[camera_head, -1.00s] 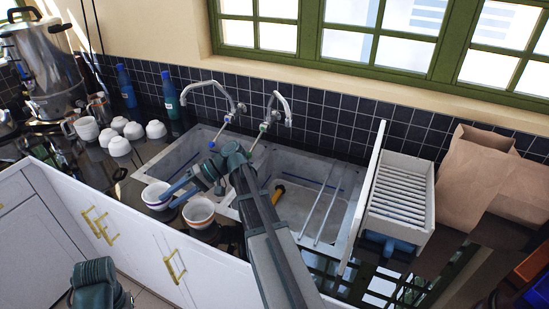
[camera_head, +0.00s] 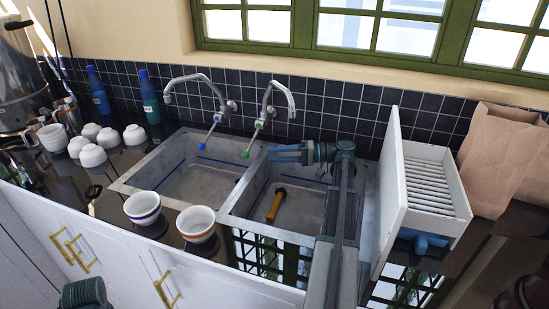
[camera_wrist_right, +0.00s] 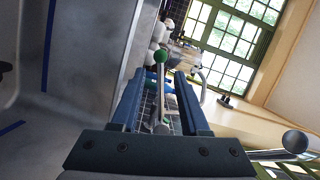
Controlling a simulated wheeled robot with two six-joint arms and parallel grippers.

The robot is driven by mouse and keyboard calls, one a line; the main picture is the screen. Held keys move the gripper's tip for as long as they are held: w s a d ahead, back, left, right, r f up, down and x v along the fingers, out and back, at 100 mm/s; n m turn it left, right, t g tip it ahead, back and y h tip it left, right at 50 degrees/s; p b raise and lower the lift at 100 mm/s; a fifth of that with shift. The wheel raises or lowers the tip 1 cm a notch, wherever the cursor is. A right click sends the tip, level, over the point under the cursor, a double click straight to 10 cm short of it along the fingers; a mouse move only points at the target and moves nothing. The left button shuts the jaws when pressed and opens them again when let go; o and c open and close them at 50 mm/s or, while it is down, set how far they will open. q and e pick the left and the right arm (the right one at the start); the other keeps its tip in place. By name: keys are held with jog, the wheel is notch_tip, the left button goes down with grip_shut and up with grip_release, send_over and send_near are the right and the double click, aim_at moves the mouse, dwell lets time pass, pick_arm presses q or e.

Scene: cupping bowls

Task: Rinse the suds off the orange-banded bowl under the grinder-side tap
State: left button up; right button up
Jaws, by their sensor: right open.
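The orange-banded bowl (camera_head: 197,226) stands upright on the dark counter in front of the sinks. I cannot make out suds in it. The left tap (camera_head: 196,82) has a lever with a blue tip (camera_head: 217,117); the right tap (camera_head: 281,90) has a lever with a green tip (camera_head: 245,154). My right gripper (camera_head: 272,154) is over the right sink's back left, fingers pointing left towards the green tip. In the right wrist view the open, empty gripper (camera_wrist_right: 160,82) has the green-tipped lever (camera_wrist_right: 160,58) showing between and beyond its fingers. My left gripper is out of view.
A purple-banded bowl (camera_head: 142,207) stands just left of the orange-banded one. The right sink (camera_head: 299,212) holds a yellow-brown cylinder (camera_head: 276,205); the left sink (camera_head: 186,172) looks empty. Several white cups, bottles and a steel urn stand left. A slatted white rack (camera_head: 432,190) stands right.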

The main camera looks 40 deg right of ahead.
aim_at(253, 141)
jog(key=x, duration=0.8)
jog(key=shift+a, duration=0.1)
jog(key=shift+c, duration=0.2)
jog(key=c, duration=0.7)
jog(key=shift+o, duration=0.2)
jog(key=shift+s+r+m, duration=0.1)
jog(key=shift+r+m, duration=0.3)
jog(key=shift+r, duration=0.4)
jog(key=shift+a+r+m+y+p, duration=0.2)
jog(key=shift+r+m+y+p, duration=0.2)
jog(key=shift+r+m+p, duration=0.3)
grip_shut()
jog(key=shift+f, duration=0.2)
jog(key=o, duration=1.1)
grip_release()
jog(key=shift+s, duration=0.1)
jog(key=shift+c, duration=0.2)
